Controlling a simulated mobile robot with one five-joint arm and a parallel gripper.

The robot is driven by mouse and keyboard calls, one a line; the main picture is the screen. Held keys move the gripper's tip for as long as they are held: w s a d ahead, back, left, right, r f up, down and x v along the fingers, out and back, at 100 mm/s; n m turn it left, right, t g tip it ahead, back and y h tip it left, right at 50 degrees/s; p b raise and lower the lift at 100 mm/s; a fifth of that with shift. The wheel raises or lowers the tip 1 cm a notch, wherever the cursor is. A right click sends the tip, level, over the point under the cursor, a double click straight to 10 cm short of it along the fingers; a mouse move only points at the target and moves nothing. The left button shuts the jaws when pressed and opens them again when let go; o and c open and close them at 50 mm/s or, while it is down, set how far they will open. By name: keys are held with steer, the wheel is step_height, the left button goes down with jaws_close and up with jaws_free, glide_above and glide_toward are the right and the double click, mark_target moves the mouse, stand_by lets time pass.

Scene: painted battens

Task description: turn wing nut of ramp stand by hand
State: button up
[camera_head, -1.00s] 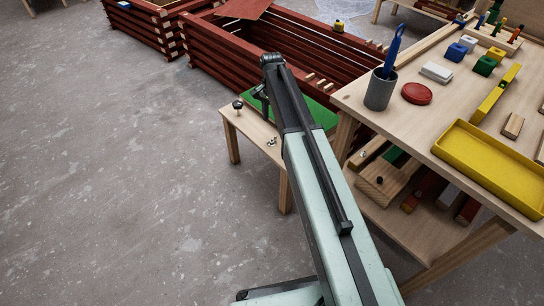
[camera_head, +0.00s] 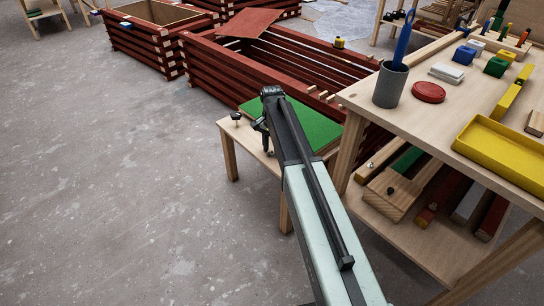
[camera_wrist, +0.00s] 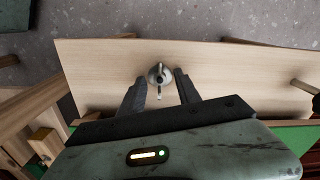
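The wing nut (camera_wrist: 158,74) is a small silver piece on the pale wooden top of the ramp stand (camera_wrist: 90,65), with its wings pointing up and down in the wrist view. My gripper (camera_wrist: 159,78) is open, one dark finger on each side of the wing nut. A gap shows between each finger and the nut. In the head view my gripper (camera_head: 265,136) is over the top of the low wooden ramp stand (camera_head: 245,137), and the wing nut is hidden there. A green ramp surface (camera_head: 312,126) lies behind my arm.
A dark knob (camera_head: 236,116) stands at the stand's left end. A workbench (camera_head: 440,115) with a grey cup (camera_head: 390,85), red disc (camera_head: 429,92) and yellow tray (camera_head: 500,145) is on the right. Red stacked battens (camera_head: 270,75) stand behind. The floor at left is clear.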

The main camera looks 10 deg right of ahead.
steer(key=shift+c, duration=0.2)
jaws_close()
steer(key=shift+n, duration=0.3)
steer(key=n, duration=0.4)
steer(key=shift+n, duration=0.4)
steer(key=n, duration=1.1)
steer(key=shift+s+n, duration=0.1)
steer(key=shift+n, duration=0.2)
steer(key=n, duration=0.6)
steer(key=shift+n, duration=0.3)
